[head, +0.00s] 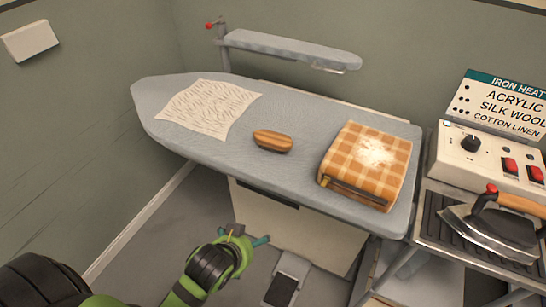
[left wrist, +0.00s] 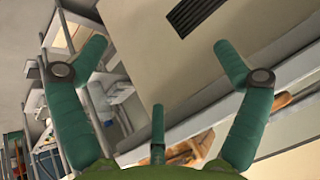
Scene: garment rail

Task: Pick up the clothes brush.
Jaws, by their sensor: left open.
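The clothes brush (head: 272,141), a small brown oval with a lighter stripe, lies on the grey ironing board (head: 300,115) near its middle. My left gripper (head: 247,238) is below the board's front edge in the head view, apart from the brush. In the left wrist view my left gripper (left wrist: 162,55) has its teal fingers spread wide with nothing between them. The brush cannot be made out in the left wrist view. My right gripper is in neither view.
A patterned cloth (head: 210,107) lies left of the brush, and a folded orange checked cloth (head: 368,163) lies to its right. A sleeve board (head: 290,48) stands behind. An iron (head: 492,228) rests at right beside a control box (head: 490,155). Bare board surrounds the brush.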

